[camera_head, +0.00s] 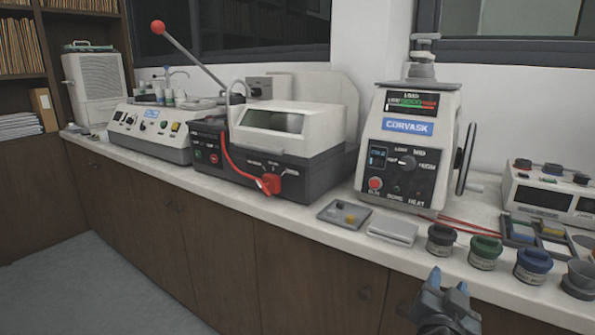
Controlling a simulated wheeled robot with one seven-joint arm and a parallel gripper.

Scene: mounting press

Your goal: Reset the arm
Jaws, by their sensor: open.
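My gripper (449,291) shows at the bottom right, with two blue-tipped fingers pointing up and spread apart. It is open and nothing shows between the fingers. It is in front of the counter's edge, in the picture below the black-lidded jar (441,240) and the green-lidded jar (485,252). The mounting press (408,150), marked CORVASK, stands upright on the counter behind, with a dial, a red button and a load display. The rest of my arm is mostly cut off by the bottom of the picture.
The counter (290,212) runs along the wall. A cutting machine (270,145) with a red-knobbed lever stands left of the press. A small tray (343,215), a blue-lidded jar (533,265) and a grey cup (579,279) sit near the front edge. The floor (95,290) at left is clear.

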